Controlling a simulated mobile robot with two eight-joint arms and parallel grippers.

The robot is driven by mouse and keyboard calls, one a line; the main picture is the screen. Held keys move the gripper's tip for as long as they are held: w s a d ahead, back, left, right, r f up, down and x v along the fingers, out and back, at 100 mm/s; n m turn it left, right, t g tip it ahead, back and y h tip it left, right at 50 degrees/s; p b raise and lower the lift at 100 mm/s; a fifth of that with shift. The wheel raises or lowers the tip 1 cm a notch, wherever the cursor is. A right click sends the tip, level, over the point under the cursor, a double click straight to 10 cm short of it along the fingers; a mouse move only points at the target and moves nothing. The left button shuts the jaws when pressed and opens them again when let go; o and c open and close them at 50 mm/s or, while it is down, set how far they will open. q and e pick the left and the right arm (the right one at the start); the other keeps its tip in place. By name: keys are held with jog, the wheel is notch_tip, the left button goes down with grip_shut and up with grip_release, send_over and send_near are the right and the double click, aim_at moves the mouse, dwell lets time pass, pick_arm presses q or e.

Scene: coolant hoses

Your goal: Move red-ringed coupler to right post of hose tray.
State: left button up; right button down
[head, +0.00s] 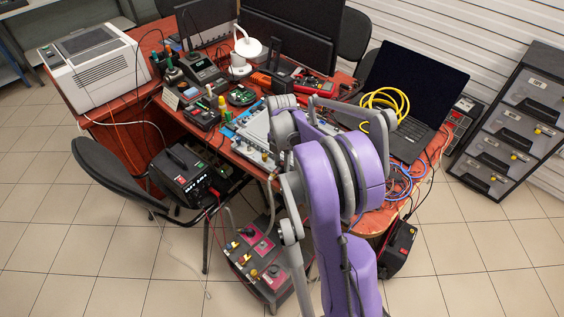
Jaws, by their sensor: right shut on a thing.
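My right arm rises from the bottom centre, purple and grey. Its gripper (290,108) is over the desk, at the light grey tray. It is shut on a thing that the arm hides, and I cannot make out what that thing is. The light grey tray (256,133) has small brass-coloured fittings on its near edge. A dark box (265,291) with magenta panels stands below the desk edge and bears red and yellow fittings. Grey hoses (272,205) rise beside it. I cannot tell which fitting is the red-ringed coupler, nor identify the posts. My left gripper is not in view.
The reddish desk (120,140) is crowded. A laptop (415,85) with a yellow cable coil (385,100) lies to the right of my arm. A black chair (105,172) and a black power unit (186,178) stand left. Tiled floor is free at lower left and right.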

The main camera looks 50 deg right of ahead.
jog(key=shift+r+p, duration=2.05)
jog(key=shift+r, duration=1.45)
